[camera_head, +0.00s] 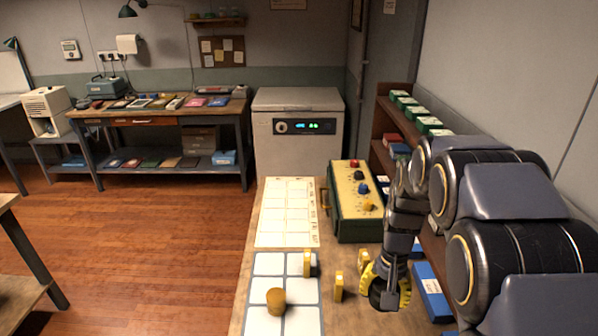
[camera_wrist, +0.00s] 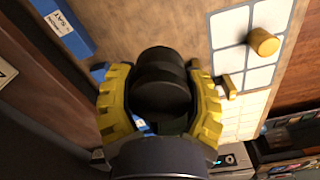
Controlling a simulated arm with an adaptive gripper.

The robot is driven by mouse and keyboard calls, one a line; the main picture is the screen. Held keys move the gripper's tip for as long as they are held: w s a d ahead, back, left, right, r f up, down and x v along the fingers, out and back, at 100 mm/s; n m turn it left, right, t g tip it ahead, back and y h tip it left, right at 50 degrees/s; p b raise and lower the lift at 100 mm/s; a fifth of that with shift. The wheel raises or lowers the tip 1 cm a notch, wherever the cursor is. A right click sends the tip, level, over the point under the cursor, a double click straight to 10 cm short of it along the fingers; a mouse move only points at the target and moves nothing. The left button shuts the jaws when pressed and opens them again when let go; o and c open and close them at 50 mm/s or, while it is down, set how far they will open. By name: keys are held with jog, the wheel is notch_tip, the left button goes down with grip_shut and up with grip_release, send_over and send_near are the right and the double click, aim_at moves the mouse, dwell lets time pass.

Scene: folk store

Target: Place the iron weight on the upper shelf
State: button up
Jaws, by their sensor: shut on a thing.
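The iron weight (camera_wrist: 162,82) is a dark, rounded cylinder between the yellow fingers of my gripper (camera_wrist: 160,90) in the wrist view. My gripper is shut on it. In the head view my gripper (camera_head: 385,288) is over the right side of the table, and the dark weight (camera_head: 383,299) shows partly between its fingers. The brown shelf unit (camera_head: 384,112) stands along the right wall. Its upper shelf carries a row of green-and-white boxes (camera_head: 412,107). My arm hides much of the unit's near part.
A green control box (camera_head: 357,200) with coloured knobs stands behind my gripper. Yellow blocks (camera_head: 338,287) and a yellow-brown cylinder (camera_head: 276,301) stand to the left, the cylinder on a white grid mat (camera_head: 262,266). A blue box (camera_head: 431,290) lies to the right.

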jog(key=w+a+r+n, duration=0.3)
jog(key=a+r+n, duration=0.25)
jog(key=r, duration=0.25)
jog(key=s+a+f+n, duration=0.1)
jog(key=s+f+n, duration=0.1)
jog(key=s+f, duration=0.4)
jog(key=s+a+f+n, duration=0.1)
jog(key=s+f+n, duration=0.2)
jog(key=f, duration=0.6)
send_over(325, 327)
jog(key=f, duration=0.9)
jog(key=shift+s, duration=0.3)
jog(key=shift+w+f, duration=0.35)
jog(key=shift+f, duration=1.55)
jog(key=shift+f, duration=0.15)
jog(key=o, duration=1.2)
jog(key=shift+c, duration=0.2)
